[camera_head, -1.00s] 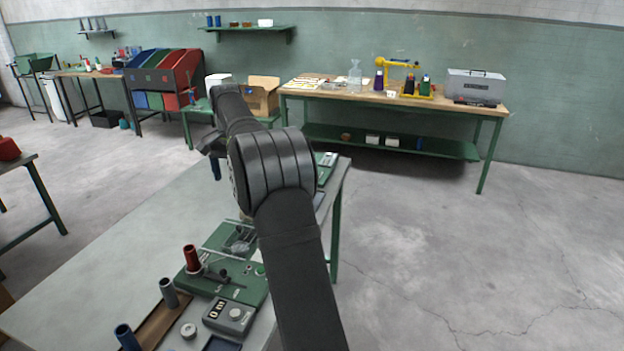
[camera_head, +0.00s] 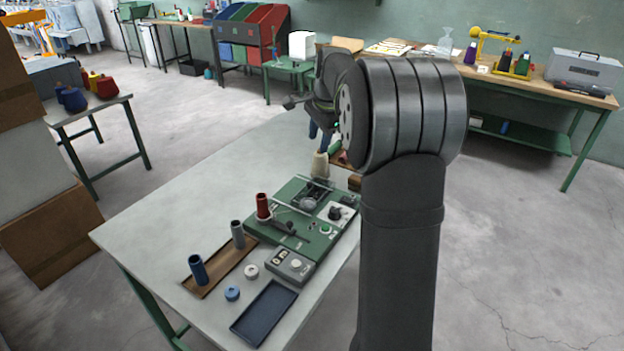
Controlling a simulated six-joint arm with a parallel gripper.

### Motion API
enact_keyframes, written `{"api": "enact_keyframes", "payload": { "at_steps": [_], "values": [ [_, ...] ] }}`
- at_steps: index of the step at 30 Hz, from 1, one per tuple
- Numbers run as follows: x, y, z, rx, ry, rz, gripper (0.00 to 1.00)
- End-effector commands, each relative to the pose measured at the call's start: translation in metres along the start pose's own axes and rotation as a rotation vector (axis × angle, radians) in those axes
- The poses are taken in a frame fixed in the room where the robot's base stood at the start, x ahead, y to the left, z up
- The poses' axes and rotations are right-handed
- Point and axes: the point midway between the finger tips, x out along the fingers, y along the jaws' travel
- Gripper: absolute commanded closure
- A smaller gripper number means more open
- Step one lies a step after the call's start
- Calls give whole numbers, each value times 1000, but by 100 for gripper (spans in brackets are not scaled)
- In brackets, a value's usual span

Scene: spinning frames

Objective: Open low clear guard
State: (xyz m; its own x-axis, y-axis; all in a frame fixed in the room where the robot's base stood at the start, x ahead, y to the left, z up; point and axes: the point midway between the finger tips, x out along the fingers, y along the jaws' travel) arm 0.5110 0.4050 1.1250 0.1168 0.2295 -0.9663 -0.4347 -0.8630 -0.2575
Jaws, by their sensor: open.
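The green machine (camera_head: 285,243) stands on the grey workbench, with a red spool (camera_head: 263,206) upright at its left side. A see-through part with thin pale edges, apparently the low clear guard (camera_head: 309,194), lies over the machine's rear part; its exact outline and whether it is shut are too small to tell. My gripper (camera_head: 319,134) points down beyond the machine, above and behind the guard and apart from it. Its dark blue fingers are open and partly hidden by my arm; I see nothing between them.
A cream cone (camera_head: 320,166) stands behind the machine, close below my gripper. In front are a wooden tray (camera_head: 222,268) with blue and grey spools, a grey counter box (camera_head: 290,265) and a dark tray (camera_head: 264,312). The bench's left side (camera_head: 185,190) is clear.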

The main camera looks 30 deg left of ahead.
Motion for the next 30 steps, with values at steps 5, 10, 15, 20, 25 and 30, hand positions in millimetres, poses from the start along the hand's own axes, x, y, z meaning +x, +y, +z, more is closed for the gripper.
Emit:
{"api": "enact_keyframes", "payload": {
  "at_steps": [5, 10, 15, 20, 25, 30],
  "values": [
    [19, 1, 0, 8, -1, 0, 59],
    [54, 1, 1, 6, -2, 2, 59],
    [91, 1, 1, 5, -2, 1, 59],
    [126, 1, 1, 4, -2, 1, 59],
    [154, 0, 0, 5, -1, -1, 59],
    [169, 0, 0, 5, 0, -3, 59]
  ]
}}
